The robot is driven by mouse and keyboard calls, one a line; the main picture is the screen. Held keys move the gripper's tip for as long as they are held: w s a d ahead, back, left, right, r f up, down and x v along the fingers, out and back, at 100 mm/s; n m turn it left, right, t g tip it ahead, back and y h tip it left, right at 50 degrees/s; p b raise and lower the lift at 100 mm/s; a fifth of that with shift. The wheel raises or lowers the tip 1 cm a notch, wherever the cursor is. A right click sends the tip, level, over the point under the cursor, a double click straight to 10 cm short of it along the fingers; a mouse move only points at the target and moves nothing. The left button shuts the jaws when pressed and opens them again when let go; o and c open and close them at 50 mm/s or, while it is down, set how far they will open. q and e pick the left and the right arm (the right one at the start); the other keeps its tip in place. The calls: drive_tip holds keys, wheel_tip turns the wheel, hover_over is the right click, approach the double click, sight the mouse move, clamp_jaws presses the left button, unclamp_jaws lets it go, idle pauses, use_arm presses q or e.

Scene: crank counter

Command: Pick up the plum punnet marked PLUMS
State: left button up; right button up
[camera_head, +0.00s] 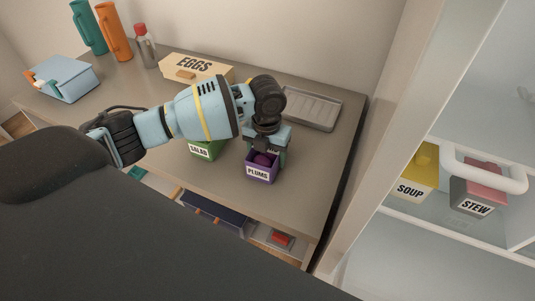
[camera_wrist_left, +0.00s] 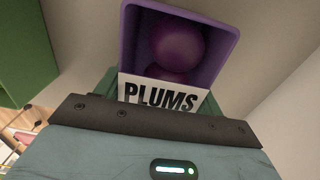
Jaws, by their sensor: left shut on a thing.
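The plum punnet (camera_head: 261,176) is a small purple box with a white PLUMS label and round purple plums inside. It is at the front right part of the counter in the head view. In the left wrist view the punnet (camera_wrist_left: 227,30) shows close up, its label facing my gripper. My left gripper (camera_head: 267,150) points down over the punnet and is shut on it. I cannot tell whether the punnet touches the counter or is just above it. My right gripper is not in view.
A green SALAD box (camera_head: 207,149) stands close left of the punnet. An EGGS carton (camera_head: 196,67) and a grey tray (camera_head: 308,106) lie behind. Bottles (camera_head: 115,32) and a blue box (camera_head: 63,79) are at the back left. Right, a shelf holds SOUP (camera_head: 416,175) and STEW (camera_head: 478,196) containers.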

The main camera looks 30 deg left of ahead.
use_arm(q)
drive_tip(key=shift+c, duration=1.2)
drive_tip(key=shift+r, duration=0.2)
drive_tip(key=shift+w+r, duration=0.1)
drive_tip(key=shift+r, duration=0.55)
drive_tip(key=shift+s+d+r, duration=0.1)
drive_tip(key=shift+s+r, duration=0.1)
drive_tip(key=shift+r, duration=0.9)
drive_tip(key=s+d, duration=0.2)
drive_tip(key=s, duration=0.2)
drive_tip(key=s+d, duration=0.3)
drive_tip(key=s, duration=0.2)
drive_tip(key=s+d+r, duration=0.1)
drive_tip(key=s+d, duration=0.2)
drive_tip(key=s, duration=0.1)
drive_tip(key=shift+s+d+r+p, duration=0.1)
drive_tip(key=shift+s+d+p, duration=0.1)
drive_tip(key=shift+p, duration=0.15)
drive_tip(key=shift+w, duration=0.1)
